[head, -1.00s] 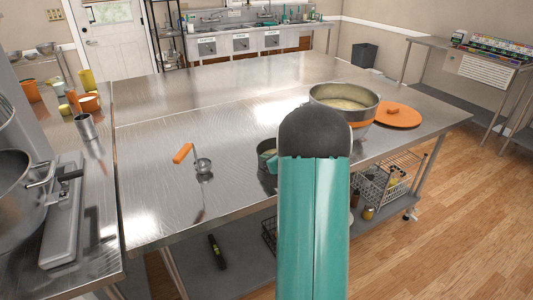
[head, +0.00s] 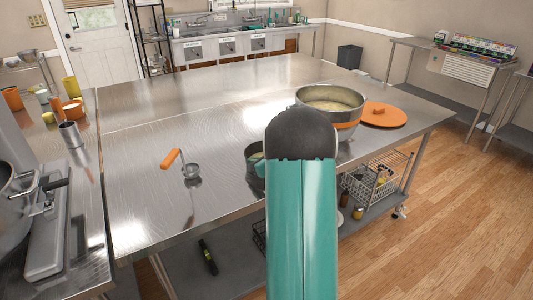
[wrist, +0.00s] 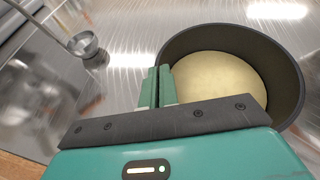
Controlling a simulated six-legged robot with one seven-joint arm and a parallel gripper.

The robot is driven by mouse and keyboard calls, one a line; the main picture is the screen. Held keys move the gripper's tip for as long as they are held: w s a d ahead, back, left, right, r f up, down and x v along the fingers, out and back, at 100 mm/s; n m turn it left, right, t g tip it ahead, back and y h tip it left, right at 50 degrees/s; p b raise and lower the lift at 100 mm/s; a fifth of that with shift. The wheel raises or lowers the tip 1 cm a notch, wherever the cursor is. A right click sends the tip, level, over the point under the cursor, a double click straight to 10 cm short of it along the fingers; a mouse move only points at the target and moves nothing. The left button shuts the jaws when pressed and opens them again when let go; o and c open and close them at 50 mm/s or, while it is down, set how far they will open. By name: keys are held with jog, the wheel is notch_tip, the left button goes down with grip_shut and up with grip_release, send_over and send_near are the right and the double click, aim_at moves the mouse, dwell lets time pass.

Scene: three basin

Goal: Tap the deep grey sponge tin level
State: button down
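The deep grey sponge tin (wrist: 285,75) is round and holds smooth pale yellow batter (wrist: 215,78). In the head view the tin (head: 251,166) is on the steel table, mostly hidden behind my teal arm. My gripper (wrist: 159,85) is at the tin's left wall in the wrist view. One finger is outside the wall and the other inside, with the wall pinched in the narrow gap. Whether the tin's base touches the table cannot be told.
The table's middle and back are clear.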

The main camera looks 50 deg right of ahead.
dwell(0.3)
jog(key=shift+r, duration=1.5)
notch_tip(320, 180, down, 3)
jog(key=shift+f, duration=0.15)
jog(key=c, duration=1.6)
grip_release()
jog(key=shift+s, duration=0.15)
jog(key=shift+v, duration=1.45)
jog(key=v, duration=1.3)
jog(key=shift+s+r, duration=0.3)
